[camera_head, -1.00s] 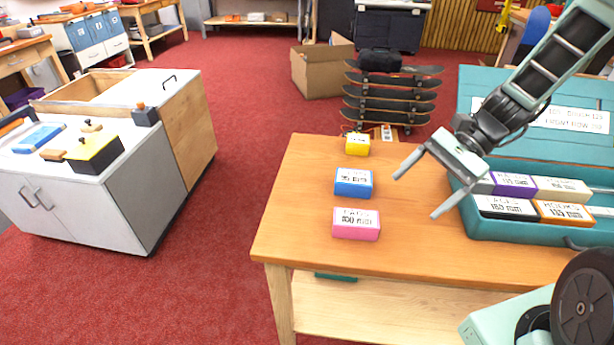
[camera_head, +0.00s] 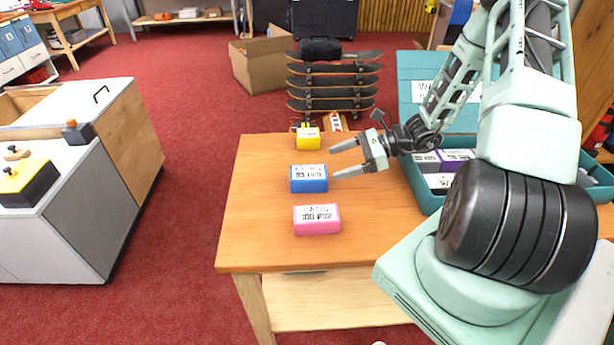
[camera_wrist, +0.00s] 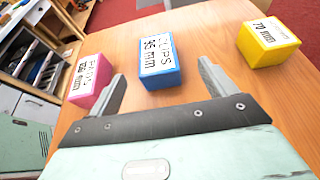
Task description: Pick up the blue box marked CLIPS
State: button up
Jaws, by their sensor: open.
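The blue box (camera_head: 309,180) lies on the wooden table, between a yellow box and a pink box. In the wrist view the blue box (camera_wrist: 158,58), with CLIPS and 95 mm on its white label, sits ahead of my gripper and roughly between the lines of its two fingers. My gripper (camera_head: 340,160) is open and empty, just to the right of the blue box in the head view. In the wrist view my gripper's fingertips (camera_wrist: 162,72) point toward the box, with a gap left before it.
The pink box (camera_head: 317,220) is in front of the blue box and the yellow box (camera_head: 308,139) behind it. A teal case (camera_head: 425,200) with several boxes stands at the right. The wooden table (camera_head: 265,230) is bare at left. Skateboards (camera_head: 335,83) are stacked behind.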

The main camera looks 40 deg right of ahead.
aim_at(312, 172)
jog(key=x, duration=0.4)
jog(key=shift+f, duration=0.1)
jog(key=p+x, duration=0.1)
jog(key=x, duration=0.3)
jog(key=shift+s+a+p, duration=0.2)
jog(key=shift+a+p, duration=0.05)
jog(key=shift+p, duration=0.15)
jog(key=shift+w+a+f, duration=0.3)
jog(key=shift+a, duration=0.05)
jog(key=c, duration=1.1)
